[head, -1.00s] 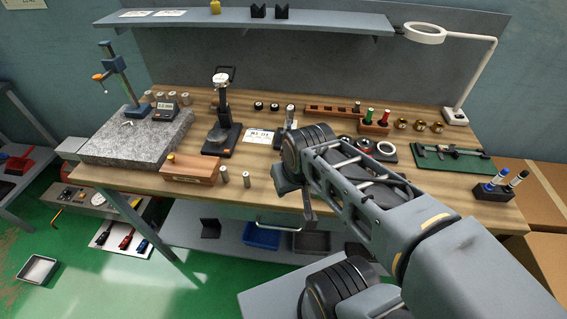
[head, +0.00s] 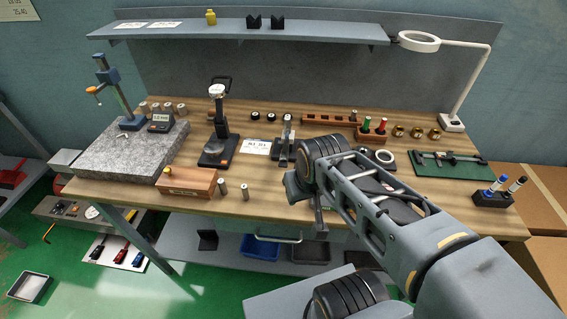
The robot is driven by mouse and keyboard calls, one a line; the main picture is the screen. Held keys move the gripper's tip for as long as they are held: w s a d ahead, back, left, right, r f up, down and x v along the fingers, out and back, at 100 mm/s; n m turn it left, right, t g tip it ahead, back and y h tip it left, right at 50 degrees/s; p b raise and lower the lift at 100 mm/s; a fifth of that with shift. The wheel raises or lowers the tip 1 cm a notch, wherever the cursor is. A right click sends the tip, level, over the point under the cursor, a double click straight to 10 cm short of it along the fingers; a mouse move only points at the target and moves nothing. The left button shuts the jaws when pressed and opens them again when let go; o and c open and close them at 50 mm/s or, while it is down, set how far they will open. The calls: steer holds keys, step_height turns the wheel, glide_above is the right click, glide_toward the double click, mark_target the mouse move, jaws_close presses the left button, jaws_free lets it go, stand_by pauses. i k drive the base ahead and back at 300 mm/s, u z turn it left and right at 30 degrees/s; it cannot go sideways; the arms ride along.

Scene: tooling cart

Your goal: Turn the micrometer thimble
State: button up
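A small grey upright instrument (head: 286,139) stands on a dark base in the middle of the bench, just right of a white card (head: 256,146). It may be the micrometer in its stand; its thimble is too small to make out. A dark narrow part at my arm's end (head: 318,218) hangs near the bench's front edge. I cannot make out its fingers or whether they are open.
A dial gauge stand (head: 217,135), a wooden box (head: 188,183) and two small cylinders (head: 244,191) stand left of the arm. A granite plate (head: 120,155) fills the bench's left. A green tray (head: 455,168) and pen holder (head: 492,199) are right. A shelf (head: 180,32) runs above.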

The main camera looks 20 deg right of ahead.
mark_target(284, 158)
steer(key=k, duration=0.5)
steer(key=u, duration=3.1)
steer(key=k, duration=0.4)
steer(key=z, duration=1.35)
